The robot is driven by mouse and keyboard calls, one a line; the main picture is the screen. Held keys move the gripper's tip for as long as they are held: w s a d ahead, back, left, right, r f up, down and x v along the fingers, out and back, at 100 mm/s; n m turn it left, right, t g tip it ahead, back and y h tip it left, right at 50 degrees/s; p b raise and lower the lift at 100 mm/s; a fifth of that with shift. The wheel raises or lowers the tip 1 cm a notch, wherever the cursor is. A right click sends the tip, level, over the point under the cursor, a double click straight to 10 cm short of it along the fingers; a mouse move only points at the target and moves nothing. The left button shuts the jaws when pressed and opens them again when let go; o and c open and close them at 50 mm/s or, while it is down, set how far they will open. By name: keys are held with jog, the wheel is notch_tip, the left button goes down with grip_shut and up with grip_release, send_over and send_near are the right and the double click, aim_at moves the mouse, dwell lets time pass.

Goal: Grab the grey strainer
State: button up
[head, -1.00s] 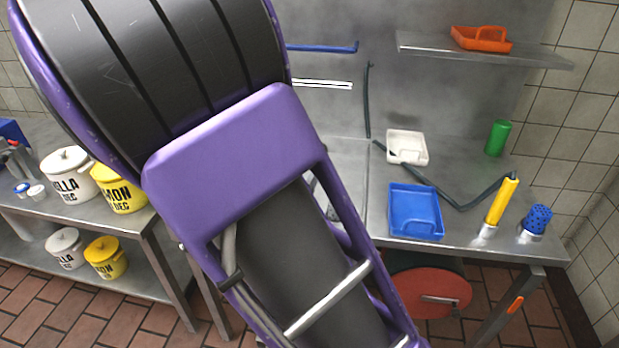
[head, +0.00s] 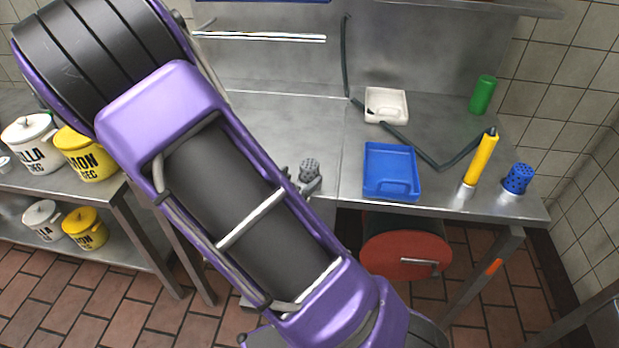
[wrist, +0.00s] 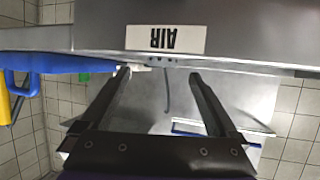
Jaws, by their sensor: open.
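A small grey perforated piece, which looks like the grey strainer (head: 309,169), stands on the metal counter (head: 272,118) in the head view. It is just right of my arm, which covers part of the counter around it. I cannot make out the strainer in the wrist view. My gripper (wrist: 160,75) is open and empty in the wrist view, its two dark fingers apart with no strainer between them. The head view does not show my gripper; the arm runs out at the bottom edge.
A blue tray (head: 391,186), white tray (head: 386,115), yellow cylinder (head: 481,160), blue perforated piece (head: 518,178) and green cylinder (head: 482,94) are on the counter's right side. A red disc (head: 406,254) is below. Labelled pots stand left. An upside-down AIR label (wrist: 165,39) shows in the wrist view.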

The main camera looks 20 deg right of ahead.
aim_at(306, 169)
jog(key=b+x, duration=0.1)
jog(key=x, duration=0.7)
jog(key=shift+w, duration=0.35)
jog(key=c, duration=1.5)
